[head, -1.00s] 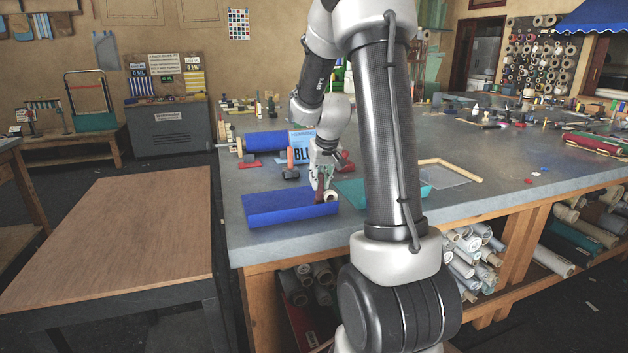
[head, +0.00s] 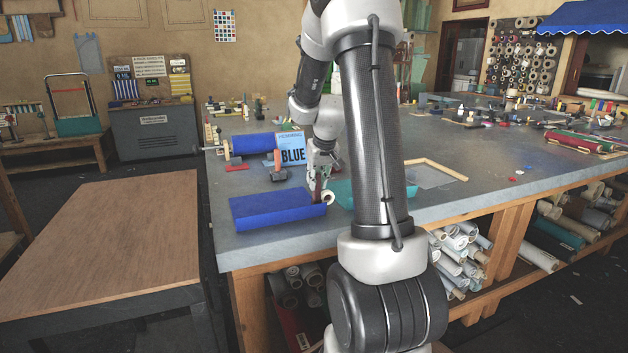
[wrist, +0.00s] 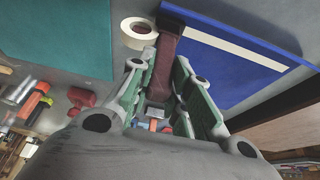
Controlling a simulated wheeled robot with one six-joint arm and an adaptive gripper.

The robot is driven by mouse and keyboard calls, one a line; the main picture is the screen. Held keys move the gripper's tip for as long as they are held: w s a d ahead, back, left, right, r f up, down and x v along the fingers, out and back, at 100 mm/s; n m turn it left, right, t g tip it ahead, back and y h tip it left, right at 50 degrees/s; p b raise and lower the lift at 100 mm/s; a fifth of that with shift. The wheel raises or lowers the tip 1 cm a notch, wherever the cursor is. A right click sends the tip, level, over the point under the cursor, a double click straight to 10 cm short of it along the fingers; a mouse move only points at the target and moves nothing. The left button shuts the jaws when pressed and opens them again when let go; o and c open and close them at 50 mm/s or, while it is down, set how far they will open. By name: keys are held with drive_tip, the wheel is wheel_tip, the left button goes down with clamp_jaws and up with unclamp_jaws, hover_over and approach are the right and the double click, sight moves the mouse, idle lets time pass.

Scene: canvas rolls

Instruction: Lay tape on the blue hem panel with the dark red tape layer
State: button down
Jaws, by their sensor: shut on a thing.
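The blue hem panel (head: 272,209) lies near the bench's front left edge; it also fills the upper right of the wrist view (wrist: 222,72). A cream tape strip (wrist: 235,45) runs along it, near one edge. My gripper (wrist: 158,75) is shut on the dark red tape layer (wrist: 168,42), whose far end is at the panel's edge by the strip's end. In the head view my gripper (head: 317,182) is at the panel's right end. A cream tape roll (wrist: 139,31) sits close beside the tape layer. The strip cannot be made out in the head view.
A teal panel (wrist: 55,38) lies on the other side of the tape roll. Behind stand a sign reading BLUE (head: 291,150), a blue roll (head: 253,146) and several small tools. A wooden frame (head: 441,167) lies farther right on the grey bench (head: 480,160).

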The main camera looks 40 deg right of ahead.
drive_tip(key=shift+r, duration=3.5)
